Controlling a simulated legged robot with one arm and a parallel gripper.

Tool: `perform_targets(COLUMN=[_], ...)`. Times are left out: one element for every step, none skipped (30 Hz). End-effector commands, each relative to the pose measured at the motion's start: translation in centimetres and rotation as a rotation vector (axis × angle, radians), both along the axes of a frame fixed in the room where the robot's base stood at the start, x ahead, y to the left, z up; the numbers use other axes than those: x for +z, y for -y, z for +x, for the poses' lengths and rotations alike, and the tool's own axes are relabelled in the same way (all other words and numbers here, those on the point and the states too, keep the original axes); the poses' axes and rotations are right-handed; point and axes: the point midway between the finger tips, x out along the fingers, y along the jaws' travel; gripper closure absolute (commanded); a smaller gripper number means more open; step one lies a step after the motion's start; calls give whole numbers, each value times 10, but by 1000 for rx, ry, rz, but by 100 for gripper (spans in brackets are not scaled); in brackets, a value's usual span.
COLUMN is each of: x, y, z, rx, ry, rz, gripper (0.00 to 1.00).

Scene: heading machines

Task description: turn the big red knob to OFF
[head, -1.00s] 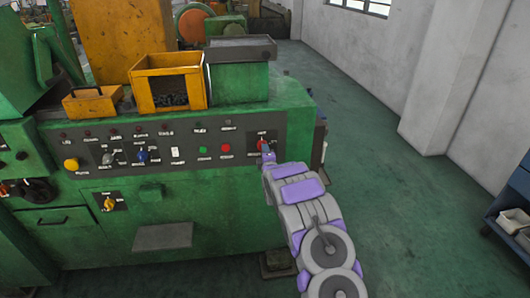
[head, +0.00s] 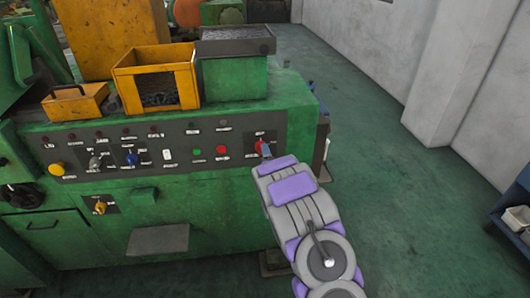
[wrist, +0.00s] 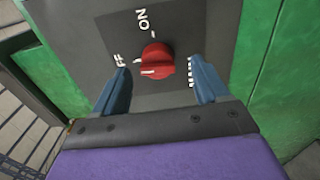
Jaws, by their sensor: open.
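The big red knob (wrist: 157,62) sits on a dark grey plate in the wrist view, with an "ON" label above it and a partly hidden label to its left. A pale mark on the knob points left, toward that partly hidden label. My gripper (wrist: 163,85) is open, with one blue finger on each side of the knob and gaps between. In the head view my gripper (head: 265,150) is at the right end of the control panel (head: 180,150), and it and my arm cover much of the knob there.
The green machine (head: 200,220) carries yellow bins (head: 122,95) on top. A red button (head: 222,151) and a green button (head: 197,153) are left of the knob. Open floor (head: 390,190) lies to the right, with a blue shelf (head: 515,220) at the edge.

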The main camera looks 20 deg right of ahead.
Motion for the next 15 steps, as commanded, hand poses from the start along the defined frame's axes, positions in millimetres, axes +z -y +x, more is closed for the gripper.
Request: perform_targets(x=[7,7,9,10,9,7,6,7,7,6,5,5,6,6,5], y=[-6,-8,-12,-14,-16,-19,-21,-23,-24,-24,-25,-25,-25,-26,-26], z=[-12,-20,-28,-34,-39,-46,-50,-55,-61,-66,-72,-78,-83,-88,-95], rx=[-1,-3,-3,-3,-4,-6,-6,-5,-5,-6,-8,-8,-8,-8,-9], ry=[0,-3,-1,0,-5,-10,-11,-9,-10,-13,-15,-15,-13,-12,-15], rz=[-5,-6,-8,-9,-9,-10,-10,-11,-11,-9,-7,-6,-5,-5,-3], gripper=[26,26,26,26,26,26,26,26,26,26,26,26,26,26,26])
